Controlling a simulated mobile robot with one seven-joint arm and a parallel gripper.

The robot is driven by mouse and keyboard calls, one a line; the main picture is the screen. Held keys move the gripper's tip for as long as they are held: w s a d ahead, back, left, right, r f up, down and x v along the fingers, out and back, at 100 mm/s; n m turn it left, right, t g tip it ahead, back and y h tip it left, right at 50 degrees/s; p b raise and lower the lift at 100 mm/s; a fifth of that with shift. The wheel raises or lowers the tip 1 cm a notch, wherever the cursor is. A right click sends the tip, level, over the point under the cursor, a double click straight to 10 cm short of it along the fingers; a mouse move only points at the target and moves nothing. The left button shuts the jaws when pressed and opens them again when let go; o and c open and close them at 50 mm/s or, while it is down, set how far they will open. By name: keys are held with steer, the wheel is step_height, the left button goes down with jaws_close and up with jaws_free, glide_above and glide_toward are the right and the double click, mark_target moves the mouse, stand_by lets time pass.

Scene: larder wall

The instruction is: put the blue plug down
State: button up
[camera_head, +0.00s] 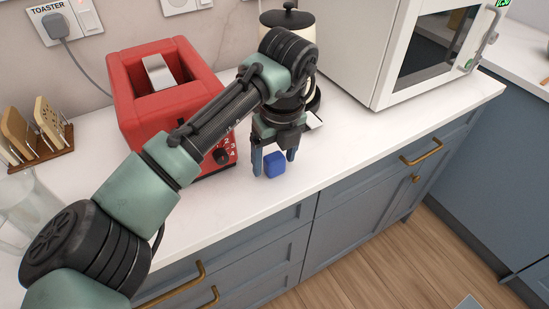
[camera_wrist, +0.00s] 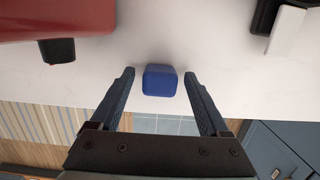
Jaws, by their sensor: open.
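The blue plug (camera_head: 274,164) is a small rounded blue block. It appears to rest on the white counter (camera_head: 335,165) near its front edge, right of the red toaster. In the wrist view the plug (camera_wrist: 160,80) sits centred between the fingertips, with a gap on each side. My gripper (camera_head: 273,162) is open and points down around the plug, its blue-grey fingers apart. The open fingers also show in the wrist view (camera_wrist: 158,76). The plug's prongs are not visible.
A red toaster (camera_head: 165,75) stands left of my gripper. A white kettle (camera_head: 288,20) with a black lid is behind my arm, and a white microwave (camera_head: 375,50) is at the right. A toast rack (camera_head: 38,135) and a glass jar (camera_head: 28,212) are at the left.

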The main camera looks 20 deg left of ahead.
step_height(320, 180, up, 12)
steer(key=s+d+r+p, duration=0.1)
steer(key=w+d+r+n+t+h, duration=0.2)
steer(key=w+d+r+t, duration=0.15)
steer(key=d, duration=0.55)
steer(key=w+d+r+n+t+h, duration=0.1)
steer(key=w+d+r+t+h, duration=0.25)
steer(key=d, duration=0.55)
steer(key=d+r+n+t+h, duration=0.2)
steer(key=d+r+n+t, duration=0.4)
steer(key=r, duration=0.6)
steer(key=s+a+r+n+t+y, duration=0.3)
steer(key=s+a+r+n+t, duration=0.1)
steer(key=s+r+n+t, duration=0.2)
steer(key=s+a+r+n+t+y, duration=0.3)
steer(key=s+a+r+n+t, duration=0.2)
steer(key=s+n, duration=0.5)
step_height(320, 180, up, 4)
steer(key=shift+s+f+n+t, duration=0.2)
steer(key=shift+s+n+t, duration=0.1)
steer(key=shift+s+t, duration=0.95)
